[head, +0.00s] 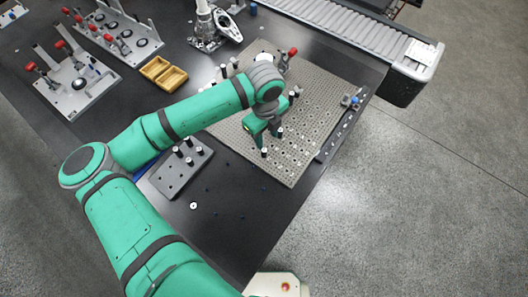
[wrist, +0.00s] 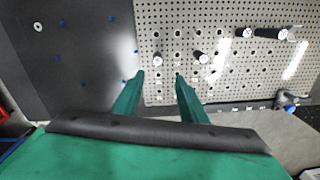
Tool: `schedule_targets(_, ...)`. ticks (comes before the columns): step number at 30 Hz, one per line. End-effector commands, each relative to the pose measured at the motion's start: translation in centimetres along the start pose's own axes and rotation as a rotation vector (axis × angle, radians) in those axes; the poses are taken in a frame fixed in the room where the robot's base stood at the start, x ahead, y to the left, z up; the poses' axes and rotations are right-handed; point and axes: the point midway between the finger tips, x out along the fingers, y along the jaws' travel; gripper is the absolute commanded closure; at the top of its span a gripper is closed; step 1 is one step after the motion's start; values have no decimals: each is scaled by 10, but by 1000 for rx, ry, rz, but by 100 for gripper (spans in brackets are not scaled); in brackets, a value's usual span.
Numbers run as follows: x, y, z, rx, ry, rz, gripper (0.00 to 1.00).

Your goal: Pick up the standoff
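Several standoffs, short dark cylinders with pale tops, stand on the perforated grey plate (head: 300,155). One standoff (head: 264,152) is just below my gripper (head: 263,137) in the head view, and another (head: 280,132) stands to its right. In the wrist view, my gripper (wrist: 158,76) has its two green fingers apart with nothing between them. One standoff (wrist: 157,61) appears just beyond the gap between the fingertips; a second (wrist: 202,58) is to the right. I cannot tell which standoff is meant. The plate also fills much of the wrist view (wrist: 220,85).
A grey block (head: 172,180) with several similar standoffs lies left of the plate. Yellow bins (head: 164,73), red-handled clamp fixtures (head: 80,85) and a conveyor (head: 350,30) stand farther back. A washer (head: 193,205) and small blue pieces lie on the dark table.

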Motion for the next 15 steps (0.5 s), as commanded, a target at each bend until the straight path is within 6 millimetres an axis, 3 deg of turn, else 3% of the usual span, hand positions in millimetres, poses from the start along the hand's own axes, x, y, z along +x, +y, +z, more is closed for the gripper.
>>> schedule_targets(3,5,12,7,4,-10,35,61)
schedule_targets(15,54,15,10,-3,-10,35,61)
